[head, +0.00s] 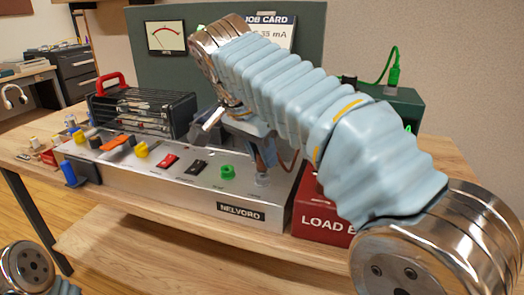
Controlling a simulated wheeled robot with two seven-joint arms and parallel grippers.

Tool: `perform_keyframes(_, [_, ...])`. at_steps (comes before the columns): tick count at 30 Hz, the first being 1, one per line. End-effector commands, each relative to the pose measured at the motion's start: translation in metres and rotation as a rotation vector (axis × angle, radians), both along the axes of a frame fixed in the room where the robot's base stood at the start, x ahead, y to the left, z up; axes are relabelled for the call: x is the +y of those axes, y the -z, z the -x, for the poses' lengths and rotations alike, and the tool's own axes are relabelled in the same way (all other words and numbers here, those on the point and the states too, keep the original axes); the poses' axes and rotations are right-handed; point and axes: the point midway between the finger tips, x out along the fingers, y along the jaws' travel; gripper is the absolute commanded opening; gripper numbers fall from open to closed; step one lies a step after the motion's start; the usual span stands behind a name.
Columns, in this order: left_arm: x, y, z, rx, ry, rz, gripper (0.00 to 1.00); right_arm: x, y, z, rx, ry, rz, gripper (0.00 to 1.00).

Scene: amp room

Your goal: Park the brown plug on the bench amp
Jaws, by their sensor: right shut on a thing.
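The bench amp (200,192) is a long silver chassis labelled NELVORO on the wooden bench, with knobs, switches and a green round part on top. My right gripper (265,150) points down over the amp's right end, partly hidden behind my pale blue sleeved arm. It is shut on the brown plug (269,155), of which only a small brown part shows. The plug is above or at a pale metal fitting (262,179) on the amp's top; I cannot tell whether they touch. My left gripper is outside the view.
A red LOAD box (312,215) stands right of the amp, partly behind my arm. Behind the amp are a black rack with a red handle (140,108) and a green panel with a meter (167,37). A blue part (70,173) juts from the amp's left front.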

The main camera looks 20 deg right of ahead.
Motion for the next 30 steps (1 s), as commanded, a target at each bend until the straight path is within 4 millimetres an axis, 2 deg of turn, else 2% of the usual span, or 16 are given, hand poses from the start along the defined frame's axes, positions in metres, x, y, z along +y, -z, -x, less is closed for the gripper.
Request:
perform_keyframes(23, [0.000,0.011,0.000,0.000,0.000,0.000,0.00,0.000,0.012,0.000,0.000,0.000,0.000,0.00])
perform_keyframes(24, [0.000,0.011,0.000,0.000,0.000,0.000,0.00,0.000,0.012,0.000,0.000,0.000,0.000,0.26])
perform_keyframes(29, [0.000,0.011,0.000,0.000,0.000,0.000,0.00,0.000,0.011,0.000,0.000,0.000,0.000,0.50])
perform_keyframes(30, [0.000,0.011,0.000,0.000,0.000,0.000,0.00,0.000,0.011,0.000,0.000,0.000,0.000,0.53])
